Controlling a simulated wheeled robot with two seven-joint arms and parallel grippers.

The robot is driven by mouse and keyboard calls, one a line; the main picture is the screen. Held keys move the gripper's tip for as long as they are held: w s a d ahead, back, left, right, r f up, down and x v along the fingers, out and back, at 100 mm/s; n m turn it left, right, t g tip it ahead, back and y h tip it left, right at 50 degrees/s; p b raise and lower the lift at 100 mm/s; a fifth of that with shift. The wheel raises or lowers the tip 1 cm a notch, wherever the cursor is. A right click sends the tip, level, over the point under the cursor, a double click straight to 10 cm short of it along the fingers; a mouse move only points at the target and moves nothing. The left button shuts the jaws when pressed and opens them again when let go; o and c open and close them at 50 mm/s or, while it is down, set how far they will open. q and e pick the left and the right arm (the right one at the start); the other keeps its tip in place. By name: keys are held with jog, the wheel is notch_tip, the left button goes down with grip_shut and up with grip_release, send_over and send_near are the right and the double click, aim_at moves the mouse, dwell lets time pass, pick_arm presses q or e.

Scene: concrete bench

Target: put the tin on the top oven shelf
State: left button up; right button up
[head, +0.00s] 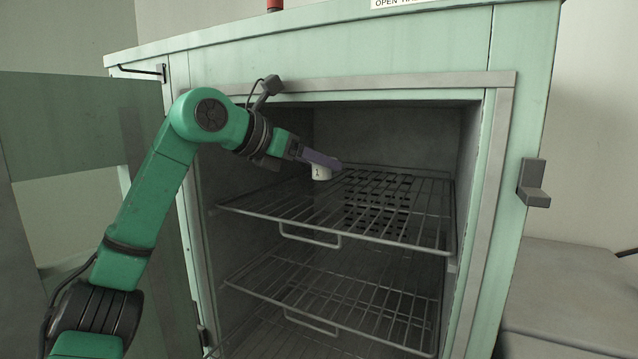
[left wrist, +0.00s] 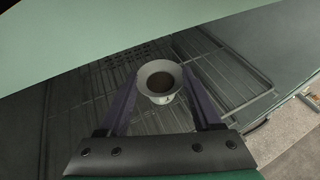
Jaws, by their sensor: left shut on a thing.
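The tin (head: 321,173) is a small pale cup marked "1", with something brown inside it in the left wrist view (left wrist: 160,82). My left gripper (head: 325,161) reaches through the oven opening and is shut on the tin, one finger on each side of it. The tin looks upright at the top oven shelf (head: 405,238), a wire rack, towards its back left part. I cannot tell whether its base touches the wires. My right gripper is not in view.
The green oven (head: 340,45) stands open, its door (head: 75,125) swung out to the left. A lower wire shelf (head: 335,290) sits below. The top shelf is bare to the right of the tin. A latch bracket (head: 533,183) juts from the right side.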

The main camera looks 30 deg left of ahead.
aim_at(319, 215)
pick_arm(q)
notch_tip(319, 215, down, 3)
jog(key=shift+r+b, duration=0.1)
jog(key=shift+b, duration=0.45)
notch_tip(319, 215, down, 4)
jog(key=shift+w+r+b, duration=0.1)
jog(key=shift+b, duration=0.2)
jog(key=shift+w+p, duration=0.3)
jog(key=shift+p, duration=0.15)
jog(key=shift+f+b, duration=0.3)
jog(key=shift+f, duration=0.1)
jog(key=o, duration=1.5)
jog(key=shift+r, duration=0.15)
jog(key=shift+s+a+r, duration=0.1)
jog(key=shift+r, duration=0.05)
jog(key=b+v, duration=0.2)
jog(key=v, duration=0.9)
jog(key=shift+s, duration=0.3)
